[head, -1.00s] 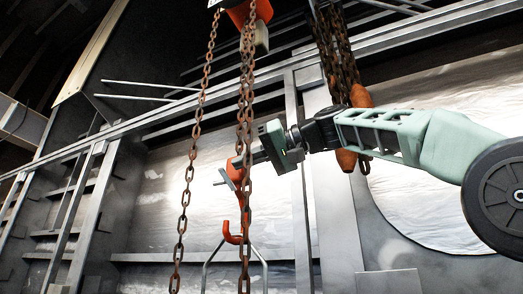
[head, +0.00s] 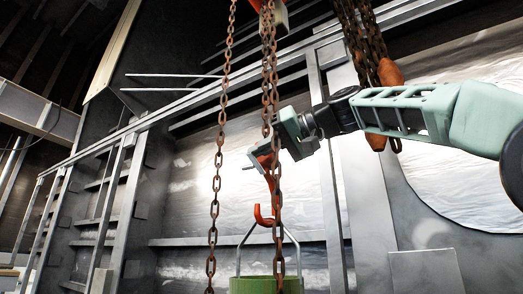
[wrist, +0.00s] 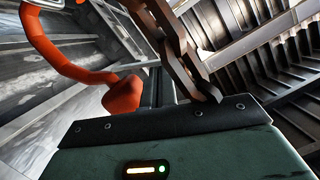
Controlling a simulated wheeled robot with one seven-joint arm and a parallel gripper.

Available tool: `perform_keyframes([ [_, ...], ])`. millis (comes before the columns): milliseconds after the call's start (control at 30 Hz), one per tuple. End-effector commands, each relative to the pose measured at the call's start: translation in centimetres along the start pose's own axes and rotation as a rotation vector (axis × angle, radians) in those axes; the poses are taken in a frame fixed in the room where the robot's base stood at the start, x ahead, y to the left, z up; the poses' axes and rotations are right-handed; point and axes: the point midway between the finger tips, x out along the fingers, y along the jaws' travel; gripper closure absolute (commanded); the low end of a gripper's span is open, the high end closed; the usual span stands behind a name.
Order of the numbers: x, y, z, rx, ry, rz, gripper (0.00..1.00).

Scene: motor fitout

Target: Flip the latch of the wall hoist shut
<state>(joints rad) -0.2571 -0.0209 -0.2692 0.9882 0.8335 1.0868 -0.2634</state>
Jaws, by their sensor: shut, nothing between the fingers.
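The wall hoist's orange hook (head: 264,215) hangs low beside the rusty chain in the head view. In the wrist view the curved orange hook (wrist: 60,62) fills the upper left, ending in a blunt orange part close to my fingers. My gripper (head: 262,150) is at the hook's upper part, partly hidden by the chain. In the wrist view the dark fingers (wrist: 156,86) look closed, just right of the orange part; I cannot tell whether they touch it. I cannot make out the latch clearly in either view.
Rusty chains hang in front of my gripper (head: 217,150), and one crosses close by in the wrist view (wrist: 175,40). A green bucket (head: 262,285) with a wire handle (head: 243,250) sits below the hook. A thicker chain bundle with orange ends (head: 390,75) hangs beside my arm.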

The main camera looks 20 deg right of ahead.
Motion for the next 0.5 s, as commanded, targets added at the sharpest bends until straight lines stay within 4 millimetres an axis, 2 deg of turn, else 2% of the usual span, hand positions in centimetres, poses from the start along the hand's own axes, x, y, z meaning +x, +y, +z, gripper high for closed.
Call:
perform_keyframes([
  [500, 0.21, -0.17, 0.82, -0.113, 0.000, 0.028, 1.00],
])
